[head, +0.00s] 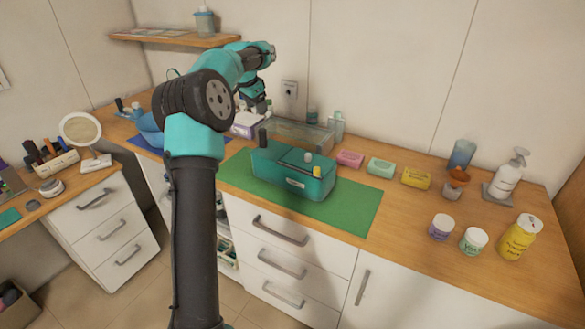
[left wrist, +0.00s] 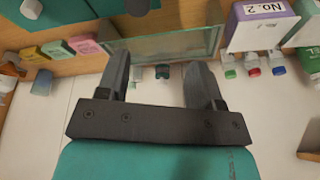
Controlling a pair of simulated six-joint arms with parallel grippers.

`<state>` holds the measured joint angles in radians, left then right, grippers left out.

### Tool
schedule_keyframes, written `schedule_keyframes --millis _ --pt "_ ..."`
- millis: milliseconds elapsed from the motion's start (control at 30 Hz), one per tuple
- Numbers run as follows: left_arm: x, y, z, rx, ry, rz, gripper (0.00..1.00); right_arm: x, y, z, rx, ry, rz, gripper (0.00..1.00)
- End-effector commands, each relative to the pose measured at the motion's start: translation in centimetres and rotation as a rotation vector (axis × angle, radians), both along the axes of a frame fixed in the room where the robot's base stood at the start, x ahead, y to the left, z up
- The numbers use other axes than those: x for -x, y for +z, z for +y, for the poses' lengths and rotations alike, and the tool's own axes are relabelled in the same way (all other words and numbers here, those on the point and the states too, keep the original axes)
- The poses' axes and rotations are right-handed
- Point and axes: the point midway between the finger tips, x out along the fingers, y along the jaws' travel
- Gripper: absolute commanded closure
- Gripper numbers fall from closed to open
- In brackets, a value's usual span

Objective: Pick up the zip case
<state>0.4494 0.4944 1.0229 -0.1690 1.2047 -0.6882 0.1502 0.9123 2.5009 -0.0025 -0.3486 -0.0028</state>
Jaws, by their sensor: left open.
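A teal box-shaped case (head: 275,177) with a pale label stands on a green mat (head: 350,205) in the head view. Small bottles, one with a yellow part, show at its top. I cannot tell for sure whether it is the zip case. In the left wrist view a teal surface (left wrist: 80,12) shows at the top left. My left gripper (head: 258,106) is raised behind the case, near a white and purple box (head: 246,124). Its two fingers (left wrist: 158,78) are apart with nothing held between them. My right gripper is not in view.
A clear glass tray (head: 320,137) stands behind the case; it also shows beyond my fingers (left wrist: 165,45). Pink (head: 350,159), green (head: 380,166) and yellow (head: 416,178) soap-like blocks lie to its right. Jars and a yellow bottle (head: 518,238) stand at right. The mat's right part is clear.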

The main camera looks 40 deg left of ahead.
Motion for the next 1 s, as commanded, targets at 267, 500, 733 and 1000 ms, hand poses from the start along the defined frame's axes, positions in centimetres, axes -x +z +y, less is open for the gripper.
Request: schedule_keyframes --millis 267,500,733,1000 --pt "1.1 4.8 -1.2 0.004 0.069 0.242 0.39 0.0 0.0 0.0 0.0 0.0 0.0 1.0" --pt "1.8 6.0 -1.6 0.004 0.097 0.304 0.39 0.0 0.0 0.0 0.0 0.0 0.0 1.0" --pt "1.8 6.0 -1.6 0.004 0.097 0.303 0.39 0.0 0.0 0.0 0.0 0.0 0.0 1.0" --pt "1.9 4.5 -1.5 0.006 0.096 0.306 0.39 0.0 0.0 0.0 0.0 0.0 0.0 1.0"
